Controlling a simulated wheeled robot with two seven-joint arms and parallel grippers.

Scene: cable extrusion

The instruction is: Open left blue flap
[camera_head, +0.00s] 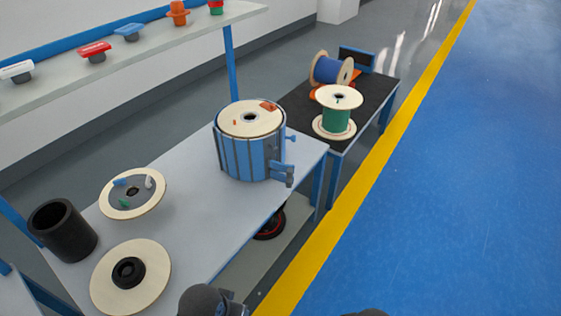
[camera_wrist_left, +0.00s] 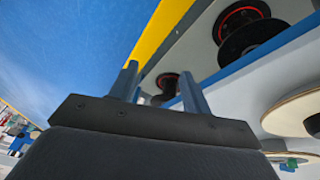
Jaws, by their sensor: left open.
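A blue slatted drum-shaped holder (camera_head: 243,160) stands upright on the far part of the grey table. Blue parts (camera_head: 283,172) stick out low on its right side, and a small blue knob (camera_head: 291,138) sticks out above them. I cannot tell which part is the left flap. A wooden disc (camera_head: 250,118) covers the holder's top. My left gripper (camera_wrist_left: 158,84) is open and empty in the left wrist view, its two fingers apart. In the head view only a dark part of my arm shows at the bottom edge, well short of the holder. My right gripper is out of view.
On the table (camera_head: 192,205) stand a black cylinder (camera_head: 63,231), a wooden-rimmed reel (camera_head: 150,196) with small coloured parts and a wooden disc (camera_head: 148,274). A darker table behind holds a green spool (camera_head: 336,121) and a blue spool (camera_head: 328,69). The blue floor (camera_head: 440,220) at right is clear.

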